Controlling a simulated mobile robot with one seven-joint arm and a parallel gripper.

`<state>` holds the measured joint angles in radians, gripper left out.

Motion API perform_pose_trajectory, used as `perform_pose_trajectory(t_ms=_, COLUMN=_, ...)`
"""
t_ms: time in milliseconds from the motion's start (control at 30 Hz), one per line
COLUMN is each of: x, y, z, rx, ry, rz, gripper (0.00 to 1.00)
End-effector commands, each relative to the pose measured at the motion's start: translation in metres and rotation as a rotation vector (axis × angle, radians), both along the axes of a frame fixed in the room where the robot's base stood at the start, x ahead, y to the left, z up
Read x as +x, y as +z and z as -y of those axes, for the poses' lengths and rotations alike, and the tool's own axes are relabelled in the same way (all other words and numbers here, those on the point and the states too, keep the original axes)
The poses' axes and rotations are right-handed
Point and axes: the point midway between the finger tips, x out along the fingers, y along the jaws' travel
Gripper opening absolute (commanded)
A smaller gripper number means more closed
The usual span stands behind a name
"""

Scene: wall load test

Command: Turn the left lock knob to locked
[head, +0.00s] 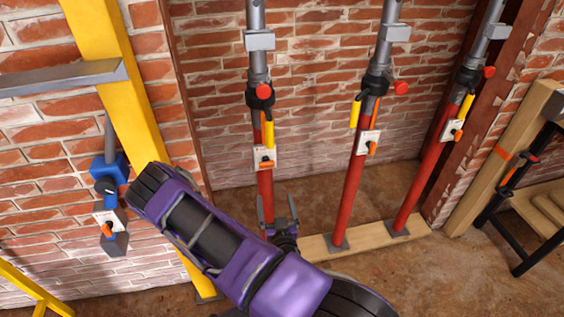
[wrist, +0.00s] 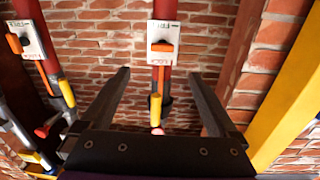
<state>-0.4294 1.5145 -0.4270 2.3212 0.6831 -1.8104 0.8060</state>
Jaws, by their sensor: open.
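The left red prop (head: 265,195) stands upright against the brick wall. Its white plate (head: 258,153) carries the orange left lock knob (head: 267,163). In the wrist view, which is upside down, this knob (wrist: 163,47) lies crosswise on the plate (wrist: 162,32); the plate's lettering is too small to read. My gripper (head: 277,208) is open and empty, below the knob in the head view. In the wrist view my gripper (wrist: 160,76) has its fingers apart on either side of the prop's line, with the knob beyond the tips. The fingers appear clear of the knob.
A middle prop (head: 352,195) and a right prop (head: 415,180) carry similar orange knobs, turned more lengthwise. A yellow post (head: 118,70) and a blue device (head: 110,170) stand at left. A wooden plank (head: 315,246) lies under the props. A yellow handle (head: 269,133) hangs above the left knob.

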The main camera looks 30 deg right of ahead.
Motion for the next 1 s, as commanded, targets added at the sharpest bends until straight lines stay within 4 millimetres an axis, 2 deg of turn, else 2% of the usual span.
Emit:
perform_pose_trajectory(t_ms=133, x=-0.007, y=-0.003, z=-0.003, rx=-0.049, ry=0.059, rz=-0.003, gripper=0.95)
perform_pose_trajectory(t_ms=267, x=0.0, y=-0.002, z=-0.002, rx=-0.054, ry=0.068, rz=0.001, gripper=0.95)
perform_pose_trajectory(t_ms=467, x=0.035, y=-0.001, z=0.008, rx=-0.054, ry=0.067, rz=0.005, gripper=0.95)
perform_pose_trajectory(t_ms=800, x=0.107, y=-0.001, z=0.028, rx=-0.054, ry=0.068, rz=0.002, gripper=0.95)
perform_pose_trajectory(t_ms=1000, x=0.14, y=-0.002, z=0.038, rx=-0.053, ry=0.066, rz=0.002, gripper=0.95)
